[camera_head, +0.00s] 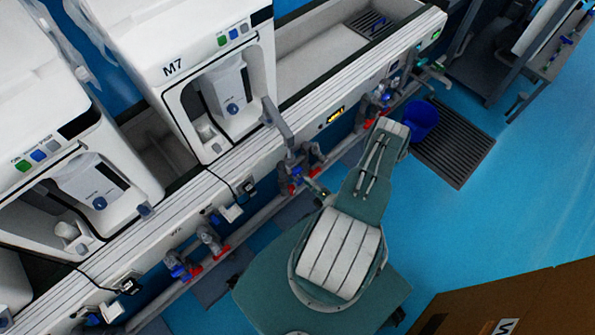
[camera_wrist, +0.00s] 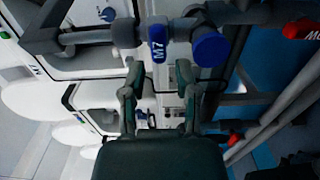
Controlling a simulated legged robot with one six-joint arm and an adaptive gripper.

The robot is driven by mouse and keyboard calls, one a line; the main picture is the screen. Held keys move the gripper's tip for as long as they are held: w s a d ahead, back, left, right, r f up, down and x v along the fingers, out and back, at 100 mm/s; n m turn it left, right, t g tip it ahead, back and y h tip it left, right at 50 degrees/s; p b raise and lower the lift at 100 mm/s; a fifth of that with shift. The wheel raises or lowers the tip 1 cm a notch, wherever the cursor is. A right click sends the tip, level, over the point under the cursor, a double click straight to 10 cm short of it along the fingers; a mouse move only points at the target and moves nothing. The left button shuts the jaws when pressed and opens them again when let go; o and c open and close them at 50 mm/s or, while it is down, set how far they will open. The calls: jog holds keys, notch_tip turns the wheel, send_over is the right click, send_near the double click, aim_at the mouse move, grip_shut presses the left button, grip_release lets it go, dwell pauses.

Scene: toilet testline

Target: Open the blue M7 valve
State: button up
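The blue M7 valve handle (camera_wrist: 158,42) shows in the wrist view as a narrow blue tab marked M7, on a dark pipe fitting. A round blue knob (camera_wrist: 210,48) sits just right of it. My gripper (camera_wrist: 159,76) is open, its two fingers apart below the handle in the picture, with the handle lined up between them. No clear contact shows. In the head view, blue and red valve parts (camera_head: 297,172) sit on the pipe below the M7 machine (camera_head: 220,65).
A red handle (camera_wrist: 304,29) with partly cut-off lettering is at the upper right of the wrist view. More blue and red valves (camera_head: 184,271) line the pipe. A brown box (camera_head: 530,300) is lower right; blue floor is open between.

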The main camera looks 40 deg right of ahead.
aim_at(297, 172)
jog(key=shift+w+a, duration=0.15)
jog(key=shift+w, duration=2.85)
grip_shut()
